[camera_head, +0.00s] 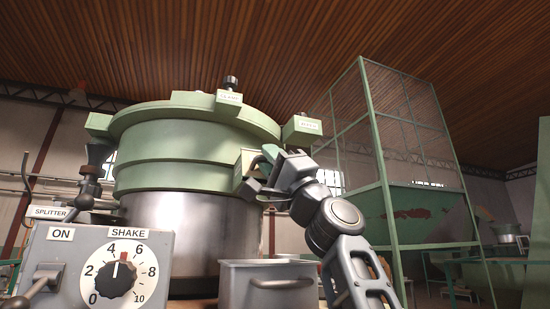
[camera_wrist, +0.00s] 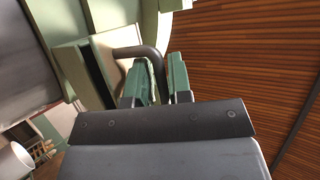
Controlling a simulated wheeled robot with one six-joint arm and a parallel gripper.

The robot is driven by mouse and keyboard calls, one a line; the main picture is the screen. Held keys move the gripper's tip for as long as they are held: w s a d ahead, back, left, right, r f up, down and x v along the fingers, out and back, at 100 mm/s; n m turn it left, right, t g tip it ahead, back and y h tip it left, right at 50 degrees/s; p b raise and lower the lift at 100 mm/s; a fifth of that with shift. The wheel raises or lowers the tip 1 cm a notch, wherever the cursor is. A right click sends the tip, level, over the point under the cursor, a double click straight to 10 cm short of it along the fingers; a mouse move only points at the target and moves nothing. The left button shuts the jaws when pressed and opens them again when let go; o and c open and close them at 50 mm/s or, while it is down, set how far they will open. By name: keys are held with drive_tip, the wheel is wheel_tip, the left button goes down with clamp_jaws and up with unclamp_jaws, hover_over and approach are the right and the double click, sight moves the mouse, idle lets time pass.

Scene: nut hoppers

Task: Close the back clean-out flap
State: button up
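The green machine drum (camera_head: 165,150) stands in the middle of the head view. A pale green box-like outlet (camera_head: 245,160), which looks like the clean-out flap, sits at its lower right side. My gripper (camera_head: 262,172) is right at it and partly hides it. In the wrist view, a green panel (camera_wrist: 75,72) stands tilted beside the drum wall. A dark bent bar handle (camera_wrist: 143,52) runs from this part in between the two green fingers of my gripper (camera_wrist: 160,75). The fingers look closed around the bar. How far the flap stands open is hard to tell.
A grey control box (camera_head: 75,255) with a SHAKE dial (camera_head: 116,280) stands at lower left. A metal bin (camera_head: 268,285) stands below my gripper. A green mesh-walled frame (camera_head: 385,150) rises at the right. A pale cylinder (camera_wrist: 15,162) shows at the wrist view's lower left.

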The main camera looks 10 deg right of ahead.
drive_tip(key=shift+s+d, duration=0.1)
drive_tip(key=b+v, duration=1.2)
drive_tip(key=v, duration=0.1)
drive_tip(key=shift+s+d+f, duration=0.15)
drive_tip(key=shift+s+f, duration=0.05)
drive_tip(key=shift+f, duration=0.05)
drive_tip(key=shift+c, duration=0.3)
